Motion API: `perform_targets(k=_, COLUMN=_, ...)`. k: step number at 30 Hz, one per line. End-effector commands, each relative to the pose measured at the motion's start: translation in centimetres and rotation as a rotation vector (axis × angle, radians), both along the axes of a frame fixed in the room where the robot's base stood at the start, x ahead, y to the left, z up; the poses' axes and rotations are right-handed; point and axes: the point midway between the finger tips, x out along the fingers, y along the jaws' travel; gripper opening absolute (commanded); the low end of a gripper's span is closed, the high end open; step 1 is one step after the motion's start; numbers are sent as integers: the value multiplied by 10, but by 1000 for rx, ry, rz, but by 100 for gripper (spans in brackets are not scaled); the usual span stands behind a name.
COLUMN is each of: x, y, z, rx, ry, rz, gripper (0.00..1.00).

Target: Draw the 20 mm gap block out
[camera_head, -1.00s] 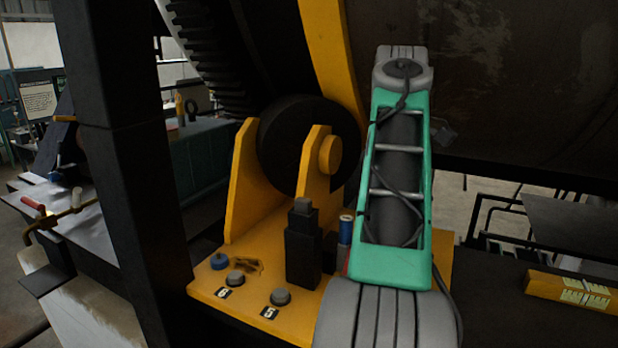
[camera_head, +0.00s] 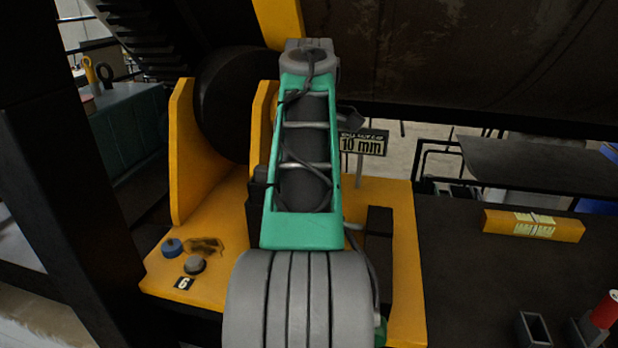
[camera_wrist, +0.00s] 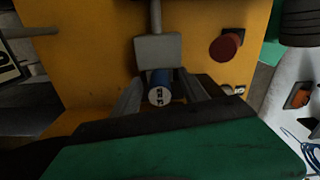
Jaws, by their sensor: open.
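In the wrist view, a short blue cylinder (camera_wrist: 161,79) with a pale round end face shows between the fingers of my gripper (camera_wrist: 161,92). Black print is on that face, too small and turned to read surely. The fingers are open, one on each side of it. I cannot tell whether either touches it. A grey block (camera_wrist: 158,50) on a rod is just beyond the cylinder, against a yellow plate. Whether the cylinder belongs to the 20 mm gap block is not clear. In the head view my arm hides the gripper and cylinder.
A yellow bracket (camera_head: 185,150) and dark roller (camera_head: 222,105) stand left of my arm. A "10 mm" sign (camera_head: 362,144) stands behind. Right are a dark upright block (camera_head: 378,262), an open dark holder (camera_head: 534,330) and a red cylinder (camera_head: 606,309). A red knob (camera_wrist: 224,47) is near the gripper.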

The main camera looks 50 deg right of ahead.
Motion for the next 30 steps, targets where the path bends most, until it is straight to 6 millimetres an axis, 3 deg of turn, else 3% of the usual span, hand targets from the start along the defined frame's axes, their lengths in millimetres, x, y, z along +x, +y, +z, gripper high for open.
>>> perform_targets(k=6, x=0, y=0, z=0, rx=0, ry=0, rz=0, gripper=50)
perform_targets(k=24, x=0, y=0, z=0, rx=0, ry=0, rz=0, gripper=1)
perform_targets(k=30, x=0, y=0, z=0, rx=0, ry=0, rz=0, gripper=0)
